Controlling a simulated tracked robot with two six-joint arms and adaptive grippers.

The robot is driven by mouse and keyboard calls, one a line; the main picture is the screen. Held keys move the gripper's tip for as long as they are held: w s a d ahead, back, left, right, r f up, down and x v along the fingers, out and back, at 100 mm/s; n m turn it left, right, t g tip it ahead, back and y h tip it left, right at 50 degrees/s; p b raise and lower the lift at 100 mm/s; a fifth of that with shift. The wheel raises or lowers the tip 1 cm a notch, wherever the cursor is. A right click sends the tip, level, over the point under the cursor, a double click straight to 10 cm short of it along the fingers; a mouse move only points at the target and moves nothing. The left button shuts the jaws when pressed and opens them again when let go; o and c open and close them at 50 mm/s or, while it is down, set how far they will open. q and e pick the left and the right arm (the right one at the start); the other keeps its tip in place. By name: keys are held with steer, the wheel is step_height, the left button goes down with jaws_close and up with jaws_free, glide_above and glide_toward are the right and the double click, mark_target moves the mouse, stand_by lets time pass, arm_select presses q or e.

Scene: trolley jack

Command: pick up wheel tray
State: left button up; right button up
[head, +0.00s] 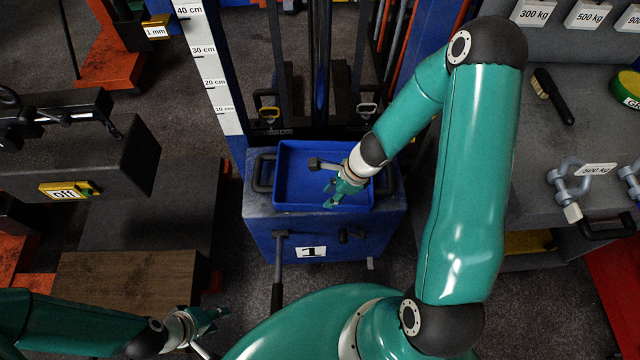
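The blue wheel tray (290,200) sits on top of a blue block labelled 1 (285,232). My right gripper (329,196) is over the right half of the tray. Its teal fingers look parted with nothing visible between them. A small grey knobbed part (318,163) shows just beside this gripper; I cannot tell if it lies in the tray. My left gripper (212,320) is low at the bottom left, away from the tray, with its fingers apart.
A dark lever (278,270) sticks out from the block's front. Upright posts and a height scale (212,75) stand behind the tray. A magnet block labelled off (75,165) is at left. A grey bench (540,150) with shackles and a brush is at right.

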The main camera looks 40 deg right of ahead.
mark_target(322, 207)
steer(key=shift+b+x, duration=0.45)
steer(key=shift+x, duration=0.45)
steer(key=b+x, duration=0.4)
steer(key=shift+s+d+f, duration=0.15)
steer(key=shift+s+f, duration=0.05)
steer(key=shift+f, duration=0.15)
steer(key=shift+w+a+f+b, duration=0.1)
steer(key=shift+a+f+b, duration=0.1)
steer(key=shift+f+b, duration=0.15)
arm_select(q)
step_height(322, 207, down, 6)
steer(key=shift+f, duration=0.25)
arm_select(e)
steer(key=shift+r, duration=0.1)
steer(key=shift+c, duration=0.3)
jaws_close()
